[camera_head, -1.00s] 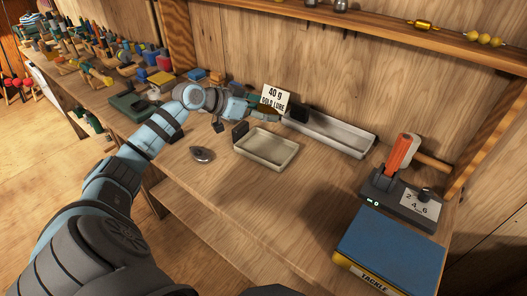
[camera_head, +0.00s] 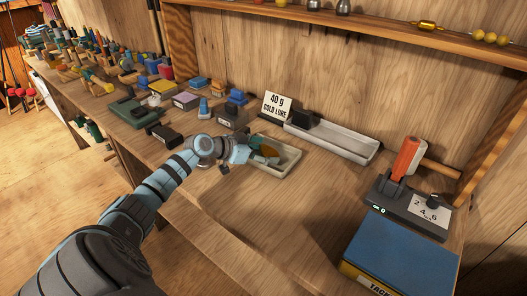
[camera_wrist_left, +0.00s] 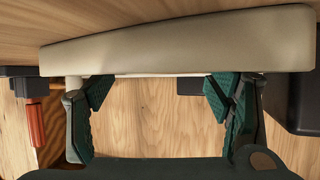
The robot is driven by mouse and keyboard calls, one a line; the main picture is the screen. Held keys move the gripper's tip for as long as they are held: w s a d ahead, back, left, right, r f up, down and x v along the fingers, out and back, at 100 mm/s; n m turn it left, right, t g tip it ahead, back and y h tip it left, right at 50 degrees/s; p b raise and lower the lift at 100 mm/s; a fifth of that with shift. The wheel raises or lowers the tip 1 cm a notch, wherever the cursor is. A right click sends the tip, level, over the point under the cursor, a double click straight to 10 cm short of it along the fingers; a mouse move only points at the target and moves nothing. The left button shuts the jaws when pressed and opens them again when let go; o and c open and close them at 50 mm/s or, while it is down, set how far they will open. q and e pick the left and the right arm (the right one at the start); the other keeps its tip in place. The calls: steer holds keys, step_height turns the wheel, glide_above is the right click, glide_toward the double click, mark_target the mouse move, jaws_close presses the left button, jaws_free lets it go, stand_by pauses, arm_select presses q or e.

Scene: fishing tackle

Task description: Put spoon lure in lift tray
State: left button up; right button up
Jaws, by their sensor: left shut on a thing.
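A shallow beige tray (camera_head: 284,169), taken to be the lift tray, rests on the bench. My left gripper (camera_head: 265,154) is inside its outline, its green fingers reaching down into it. A small golden-brown piece (camera_head: 270,150), which I take for the spoon lure, shows at the fingertips, and the gripper is shut on it. In the left wrist view, the tray's wall (camera_wrist_left: 180,42) fills the top and hides the fingertips and the held piece. The green finger pads (camera_wrist_left: 155,92) stand apart there. My right gripper is not in view.
A long grey tray (camera_head: 335,141) with a black block and a "40 g gold lure" card (camera_head: 277,105) stand behind. A device with an orange handle (camera_head: 408,158) and a blue tackle box (camera_head: 400,252) are at right. Bench in front of the tray is clear.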

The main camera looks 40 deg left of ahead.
arm_select(q)
steer(key=shift+o, duration=0.2)
steer(key=shift+s+d+f, duration=0.15)
steer(key=shift+s+f, duration=0.15)
steer(key=shift+f, duration=0.45)
steer(key=o, duration=0.8)
steer(key=shift+c, duration=0.2)
steer(key=o, duration=0.5)
steer(key=shift+w+d, duration=0.1)
steer(key=shift+d, duration=0.1)
steer(key=shift+c, duration=0.2)
steer(key=shift+a, duration=0.1)
steer(key=shift+a+f, duration=0.1)
steer(key=shift+a, duration=0.05)
